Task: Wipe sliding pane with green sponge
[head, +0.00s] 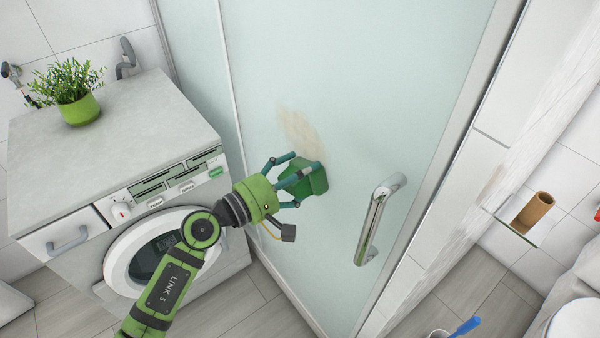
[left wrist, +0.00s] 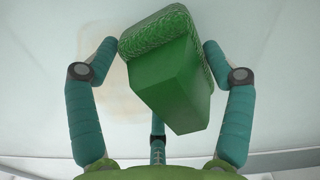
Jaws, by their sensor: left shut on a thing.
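The green sponge (head: 314,180) is a tapered block with a rough scrubbing face. My left gripper (head: 293,177) is shut on it, with its fingers on both sides in the left wrist view, where the sponge (left wrist: 172,85) has its rough face toward the pane. The sliding pane (head: 350,75) is frosted pale glass. A brownish smear (head: 299,130) on it lies just above the sponge; it also shows faintly behind the left finger (left wrist: 112,90) in the left wrist view. I cannot tell whether the sponge touches the glass. My right gripper is not in view.
A vertical metal handle (head: 372,220) sticks out from the pane, right of the sponge. A washing machine (head: 120,150) with a potted plant (head: 80,108) on top stands left. A cardboard roll (head: 535,210) and a blue-handled brush (head: 466,327) are at right.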

